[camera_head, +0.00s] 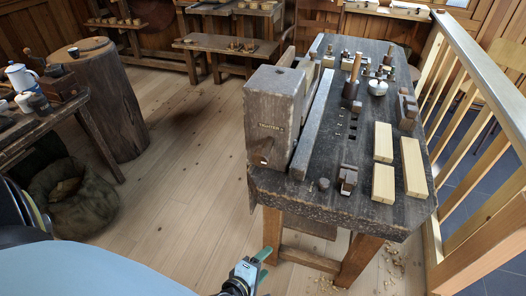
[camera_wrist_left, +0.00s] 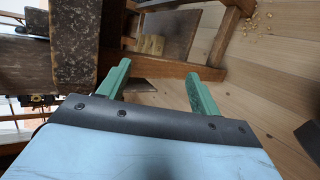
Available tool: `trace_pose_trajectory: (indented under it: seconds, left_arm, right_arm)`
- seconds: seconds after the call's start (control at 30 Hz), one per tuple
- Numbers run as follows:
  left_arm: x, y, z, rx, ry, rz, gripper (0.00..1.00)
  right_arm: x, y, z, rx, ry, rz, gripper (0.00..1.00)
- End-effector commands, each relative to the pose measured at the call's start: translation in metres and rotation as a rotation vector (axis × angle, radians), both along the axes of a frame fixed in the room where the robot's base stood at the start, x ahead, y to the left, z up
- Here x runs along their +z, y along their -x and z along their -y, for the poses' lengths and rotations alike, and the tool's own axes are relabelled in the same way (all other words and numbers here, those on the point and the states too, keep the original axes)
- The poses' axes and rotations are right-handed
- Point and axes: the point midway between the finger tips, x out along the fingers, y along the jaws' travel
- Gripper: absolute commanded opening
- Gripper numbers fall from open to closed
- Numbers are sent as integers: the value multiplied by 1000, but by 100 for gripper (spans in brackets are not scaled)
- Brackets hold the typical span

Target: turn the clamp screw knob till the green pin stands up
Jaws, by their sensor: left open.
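The workbench (camera_head: 345,190) stands right of centre, with a tall grey-brown wooden block (camera_head: 272,110) at its left end. The block bears a small dark label and a small pale mark low on its front. I cannot make out a green pin. My left gripper (camera_head: 264,263) is low in front of the bench, apart from it. Its green fingers are spread and empty in the left wrist view (camera_wrist_left: 157,72). My right gripper is out of view.
Pale wooden blocks (camera_head: 383,142) and several small turned pieces lie on the bench. A wooden railing (camera_head: 480,65) runs along the right. A stump (camera_head: 105,105), a side table (camera_head: 75,108) and a sack (camera_head: 75,200) stand at left. The floor between is clear.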

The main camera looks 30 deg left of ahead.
Motion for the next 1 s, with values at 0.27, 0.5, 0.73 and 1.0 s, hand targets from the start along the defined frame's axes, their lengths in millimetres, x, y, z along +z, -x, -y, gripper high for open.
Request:
trace_pose_trajectory:
  seconds: [0.27, 0.5, 0.73, 1.0]
  left_arm:
    - [179, -39, -50, 436, 773, 384, 64]
    - [238, -37, -71, 528, 1073, 512, 64]
    - [244, -58, -77, 532, 1094, 519, 64]
    - [244, -109, -89, 529, 1091, 520, 64]
  right_arm:
    - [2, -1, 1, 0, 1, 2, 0]
    - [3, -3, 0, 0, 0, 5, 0]
    - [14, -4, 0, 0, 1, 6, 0]
    - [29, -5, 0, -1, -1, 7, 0]
